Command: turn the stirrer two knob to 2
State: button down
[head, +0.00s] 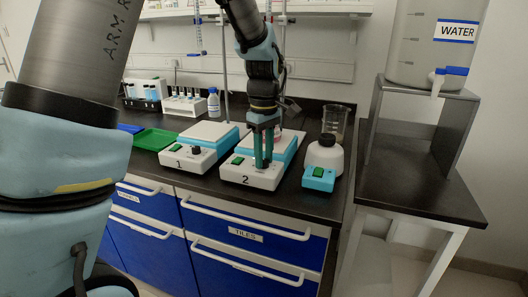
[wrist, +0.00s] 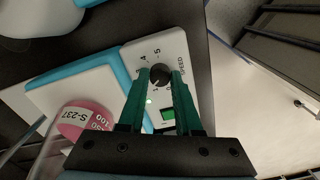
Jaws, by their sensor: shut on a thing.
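Stirrer two (head: 252,177) is a white and light-blue plate unit marked "2" on the counter. In the wrist view its front panel (wrist: 186,48) shows a round black knob (wrist: 160,74), dial numbers including 4 and 5, and a lit green switch (wrist: 167,115). My gripper (head: 263,164) points down at the panel. In the wrist view its green fingers (wrist: 161,76) are shut on the knob, one on each side. The knob's pointer setting is too small to read surely. The fingers mostly hide the knob in the head view.
Stirrer one (head: 187,160) stands left of stirrer two. A blue unit (head: 319,178) with a white bottle stands right, before a beaker (head: 336,118). A flask of pink liquid marked S-237 (wrist: 84,120) stands on stirrer two, close to my gripper.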

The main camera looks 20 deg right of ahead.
aim_at(264, 160)
jog(key=shift+m+p, duration=0.3)
jog(key=shift+m, duration=0.8)
jog(key=c, duration=0.6)
grip_release()
notch_tip(264, 160, up, 11)
jog(key=shift+b, duration=0.45)
jog(key=shift+f, duration=0.1)
